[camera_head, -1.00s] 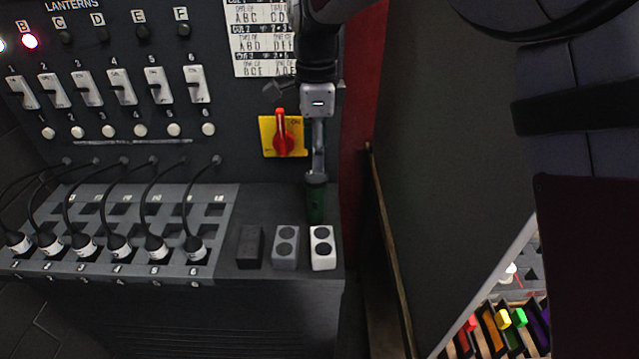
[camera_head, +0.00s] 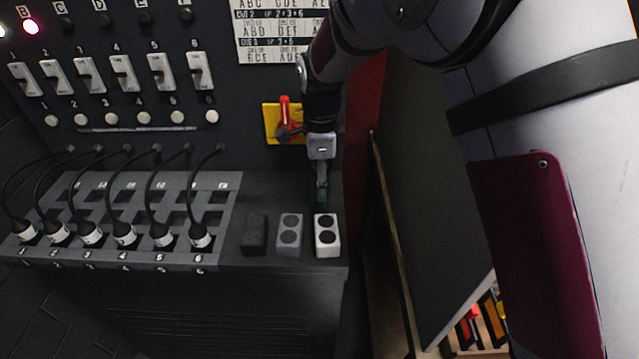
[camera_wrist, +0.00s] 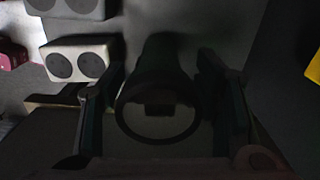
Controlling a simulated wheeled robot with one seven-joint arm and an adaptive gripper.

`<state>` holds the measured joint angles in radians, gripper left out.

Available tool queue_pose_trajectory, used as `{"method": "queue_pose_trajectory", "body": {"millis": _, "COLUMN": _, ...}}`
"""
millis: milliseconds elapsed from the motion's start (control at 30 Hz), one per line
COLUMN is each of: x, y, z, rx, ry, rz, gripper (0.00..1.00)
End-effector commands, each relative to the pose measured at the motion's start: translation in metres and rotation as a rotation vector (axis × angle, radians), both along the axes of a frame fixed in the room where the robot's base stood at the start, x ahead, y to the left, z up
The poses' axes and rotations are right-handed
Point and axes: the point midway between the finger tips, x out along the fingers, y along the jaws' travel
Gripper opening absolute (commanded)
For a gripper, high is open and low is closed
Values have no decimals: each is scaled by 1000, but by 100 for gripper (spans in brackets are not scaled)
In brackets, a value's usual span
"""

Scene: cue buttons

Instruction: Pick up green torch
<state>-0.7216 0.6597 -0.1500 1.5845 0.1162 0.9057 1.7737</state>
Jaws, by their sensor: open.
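The dark green torch (camera_wrist: 160,72) shows in the wrist view as a dark cylinder with a round ringed end facing the camera. My gripper (camera_wrist: 163,100) is open, with one finger on each side of the torch. Contact is too dark to tell. In the head view, my gripper (camera_head: 320,192) points down behind the white two-button block (camera_head: 327,238). There the torch is mostly hidden by the fingers and the block.
The grey block (camera_head: 289,236) and black block (camera_head: 254,236) stand left of the white one. Left of them is a socket rack (camera_head: 225,225) with several cabled plugs. A yellow plate (camera_head: 269,122) with a red rotary switch (camera_head: 285,106) is on the panel behind my gripper.

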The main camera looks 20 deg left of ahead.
Motion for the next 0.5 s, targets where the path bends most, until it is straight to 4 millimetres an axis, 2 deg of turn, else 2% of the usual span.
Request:
{"method": "queue_pose_trajectory", "body": {"millis": 100, "x": -2, "y": 0, "z": -17, "rx": -2, "ry": 3, "rz": -1, "gripper": 57}}
{"method": "queue_pose_trajectory", "body": {"millis": 200, "x": -2, "y": 0, "z": -26, "rx": -1, "ry": 2, "rz": 0, "gripper": 57}}
{"method": "queue_pose_trajectory", "body": {"millis": 467, "x": -1, "y": 1, "z": -29, "rx": 1, "ry": 0, "rz": 1, "gripper": 57}}
{"method": "queue_pose_trajectory", "body": {"millis": 500, "x": -1, "y": 1, "z": -29, "rx": 0, "ry": 0, "rz": 1, "gripper": 53}}
